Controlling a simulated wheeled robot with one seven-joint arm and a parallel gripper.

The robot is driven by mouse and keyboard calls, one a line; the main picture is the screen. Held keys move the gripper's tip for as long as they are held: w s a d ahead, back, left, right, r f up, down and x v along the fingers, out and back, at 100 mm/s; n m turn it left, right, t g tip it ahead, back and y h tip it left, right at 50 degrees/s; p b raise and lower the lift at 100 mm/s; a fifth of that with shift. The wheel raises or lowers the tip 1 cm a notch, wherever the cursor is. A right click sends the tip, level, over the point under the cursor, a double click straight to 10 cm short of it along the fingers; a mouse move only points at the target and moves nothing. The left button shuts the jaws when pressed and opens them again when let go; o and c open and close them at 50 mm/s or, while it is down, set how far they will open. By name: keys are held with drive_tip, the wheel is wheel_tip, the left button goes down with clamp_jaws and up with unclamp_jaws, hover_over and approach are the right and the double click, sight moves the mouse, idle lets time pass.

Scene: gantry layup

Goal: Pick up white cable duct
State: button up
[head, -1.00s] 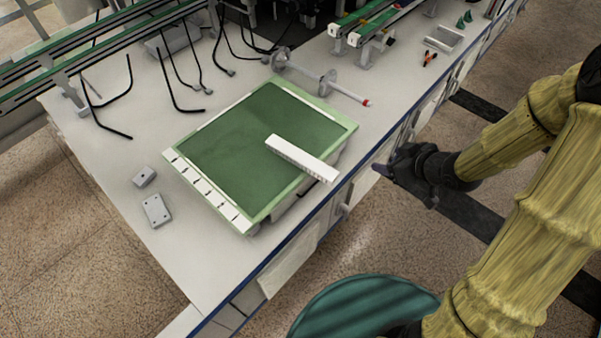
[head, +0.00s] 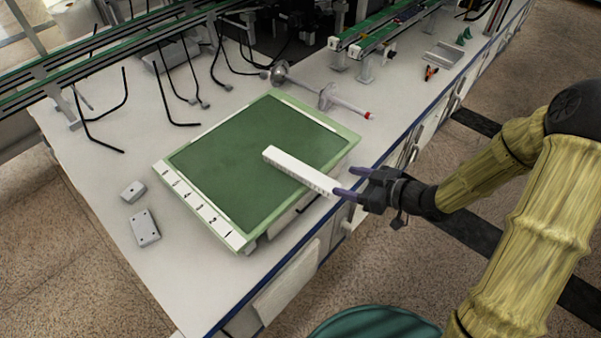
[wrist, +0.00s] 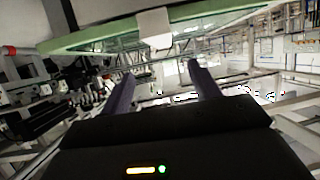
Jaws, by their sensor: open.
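The white cable duct (head: 298,171) is a long white bar with a slotted side. It lies on the green board (head: 230,165) and its near end sticks out past the board's right edge. My gripper (head: 345,193) is open at that near end, with its purple fingers pointing at it. In the wrist view the duct's end (wrist: 154,28) shows ahead of the gripper (wrist: 158,85), in front of the pale green board edge (wrist: 90,38). The space between the fingers looks empty. Whether a finger touches the duct cannot be told.
Two small grey boxes (head: 144,228) lie left of the board on the white table (head: 170,290). Green rails (head: 375,40) are at the back.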

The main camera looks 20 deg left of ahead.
drive_tip(key=b, duration=0.2)
approach(304, 171)
drive_tip(key=x, duration=0.4)
drive_tip(key=shift+w+d+f, duration=0.15)
drive_tip(key=shift+f, duration=0.05)
drive_tip(key=shift+w, duration=0.1)
drive_tip(key=shift+a, duration=0.2)
drive_tip(key=b+x, duration=0.1)
drive_tip(key=x, duration=0.4)
drive_tip(key=shift+a, duration=0.2)
drive_tip(key=shift+d+r, duration=0.1)
drive_tip(key=c, duration=1.1)
